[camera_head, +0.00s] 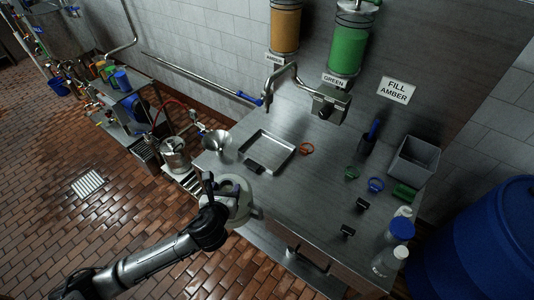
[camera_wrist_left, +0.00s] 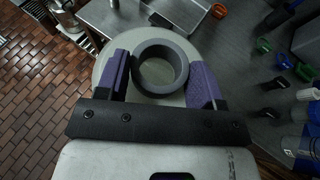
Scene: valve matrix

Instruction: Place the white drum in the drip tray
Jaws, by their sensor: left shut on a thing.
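The white drum (camera_head: 243,210) is in my left gripper (camera_head: 226,186), near the front left edge of the steel bench in the head view. In the left wrist view the drum (camera_wrist_left: 178,98) shows as a pale round top with a grey ring. The purple fingers of the left gripper (camera_wrist_left: 160,72) are shut on either side of that ring. The drip tray (camera_head: 287,158) is a shallow square metal tray on the bench, beyond the drum and apart from it. Its near edge shows at the top of the left wrist view. My right gripper is not in view.
An orange ring (camera_head: 306,148) lies right of the tray. Bottles (camera_head: 389,260) and a grey bin (camera_head: 413,161) are further right.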

